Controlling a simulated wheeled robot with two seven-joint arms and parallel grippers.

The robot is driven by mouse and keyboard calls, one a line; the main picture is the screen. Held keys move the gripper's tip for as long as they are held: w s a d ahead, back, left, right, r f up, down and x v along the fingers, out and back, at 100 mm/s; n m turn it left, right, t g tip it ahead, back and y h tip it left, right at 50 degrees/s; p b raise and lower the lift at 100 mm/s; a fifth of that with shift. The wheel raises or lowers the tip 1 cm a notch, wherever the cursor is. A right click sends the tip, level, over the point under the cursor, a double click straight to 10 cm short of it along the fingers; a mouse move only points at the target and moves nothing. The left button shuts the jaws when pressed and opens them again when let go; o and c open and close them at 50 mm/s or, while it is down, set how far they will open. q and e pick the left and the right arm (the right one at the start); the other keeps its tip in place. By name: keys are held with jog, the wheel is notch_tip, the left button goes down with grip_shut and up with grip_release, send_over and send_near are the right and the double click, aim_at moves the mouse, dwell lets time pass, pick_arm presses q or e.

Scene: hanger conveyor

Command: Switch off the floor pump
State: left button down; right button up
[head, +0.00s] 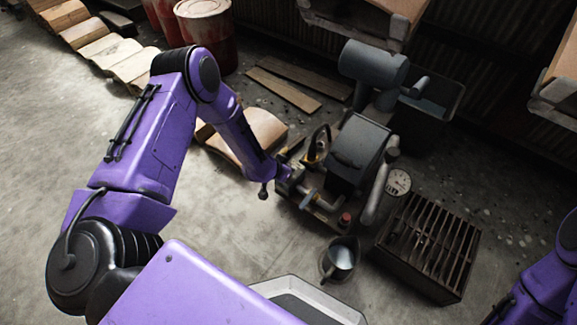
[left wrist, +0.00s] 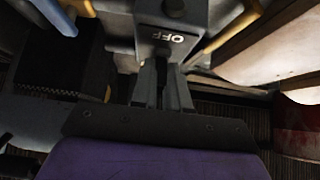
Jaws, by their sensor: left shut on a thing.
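The floor pump (head: 358,145) stands on the floor right of centre in the head view, with a dark grey housing, pipes and a round gauge (head: 397,183). My left gripper (head: 290,181) reaches its left side; the fingertips are hard to make out there. In the left wrist view a grey switch box (left wrist: 155,25) bears the word OFF, upside down, with a dark round knob above it. My left gripper (left wrist: 163,78) is shut at the lower end of this box, on its switch part; the exact grip is hidden. My right gripper is out of view.
A slatted metal grate (head: 430,245) and a small metal pail (head: 340,258) stand close to the pump. A dark bin (head: 430,108) is behind it, a red drum (head: 205,35) farther back. Planks (head: 285,88) and curved boards lie about.

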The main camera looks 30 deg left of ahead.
pick_arm(q)
jog(key=shift+s+f+t+b, duration=0.2)
jog(key=shift+s+t+b, duration=0.15)
jog(key=shift+t, duration=0.65)
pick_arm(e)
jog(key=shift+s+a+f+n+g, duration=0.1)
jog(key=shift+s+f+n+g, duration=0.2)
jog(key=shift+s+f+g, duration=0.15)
pick_arm(q)
jog(key=c, duration=1.1)
grip_release()
jog(key=p+v, duration=0.5)
jog(key=v, duration=0.5)
jog(key=shift+s+a+r, duration=0.15)
jog(key=shift+s, duration=0.1)
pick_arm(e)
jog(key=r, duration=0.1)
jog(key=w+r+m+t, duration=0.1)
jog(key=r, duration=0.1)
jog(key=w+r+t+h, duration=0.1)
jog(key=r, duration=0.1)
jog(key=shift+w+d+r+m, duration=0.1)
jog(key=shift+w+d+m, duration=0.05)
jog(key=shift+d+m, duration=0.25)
